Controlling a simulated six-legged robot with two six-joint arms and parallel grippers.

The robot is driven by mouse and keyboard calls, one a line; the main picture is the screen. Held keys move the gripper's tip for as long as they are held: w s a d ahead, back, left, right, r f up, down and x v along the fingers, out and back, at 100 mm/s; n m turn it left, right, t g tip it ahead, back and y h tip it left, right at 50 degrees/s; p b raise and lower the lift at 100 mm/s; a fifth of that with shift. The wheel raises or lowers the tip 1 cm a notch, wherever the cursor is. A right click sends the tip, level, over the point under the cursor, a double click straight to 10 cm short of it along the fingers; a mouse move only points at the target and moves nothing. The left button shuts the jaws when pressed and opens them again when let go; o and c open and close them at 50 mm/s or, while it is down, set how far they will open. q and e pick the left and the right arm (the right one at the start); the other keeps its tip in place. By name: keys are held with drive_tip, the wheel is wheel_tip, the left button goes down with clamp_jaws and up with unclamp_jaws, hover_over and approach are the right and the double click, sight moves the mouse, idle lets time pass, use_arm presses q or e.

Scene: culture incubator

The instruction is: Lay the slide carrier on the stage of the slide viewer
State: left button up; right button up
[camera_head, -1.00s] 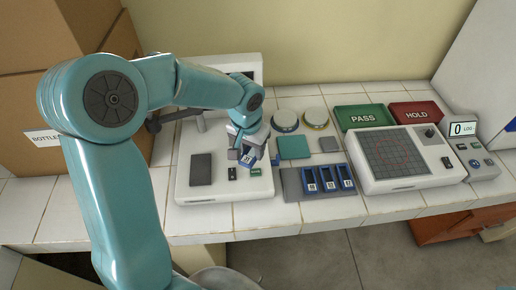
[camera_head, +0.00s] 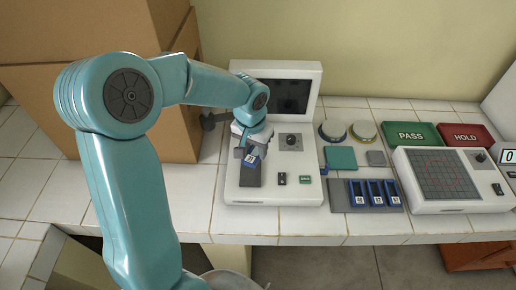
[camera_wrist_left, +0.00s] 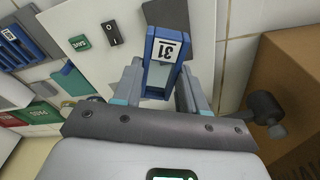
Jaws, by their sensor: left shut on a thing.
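The slide viewer (camera_head: 231,190) is a white device with a dark screen at its back and a dark grey stage (camera_head: 248,181) on its bed. My left gripper (camera_head: 252,152) is shut on a blue slide carrier (camera_head: 253,162) and holds it over the back part of the stage, tilted. The carrier hides that part of the stage. In the left wrist view the carrier (camera_wrist_left: 161,72) sits between the fingers, with a white label reading 31. The stage (camera_wrist_left: 167,13) shows beyond it. A gap between carrier and stage is hard to judge. My right gripper is not in view.
A grey rack (camera_head: 341,197) with several blue carriers stands right of the viewer. A knob panel (camera_head: 291,142) and a black switch (camera_head: 282,179) lie right of the stage. Cardboard boxes (camera_head: 60,75) stand on the left. The green PASS tray (camera_head: 410,135) is further right.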

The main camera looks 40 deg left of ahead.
sight(251, 171)
use_arm(q)
drive_tip(key=shift+s+a+r, duration=0.15)
drive_tip(key=shift+s+a, duration=0.15)
drive_tip(key=shift+a, duration=0.2)
drive_tip(key=shift+a+f+n, duration=0.15)
drive_tip(key=shift+f+n, duration=0.1)
drive_tip(key=shift+n, duration=0.05)
drive_tip(key=shift+f, duration=0.25)
drive_tip(key=shift+f+b, duration=0.65)
drive_tip(key=shift+b, duration=0.1)
drive_tip(key=shift+f+b, duration=1.5)
drive_tip(key=shift+f, duration=0.9)
drive_tip(key=shift+f+b, duration=0.6)
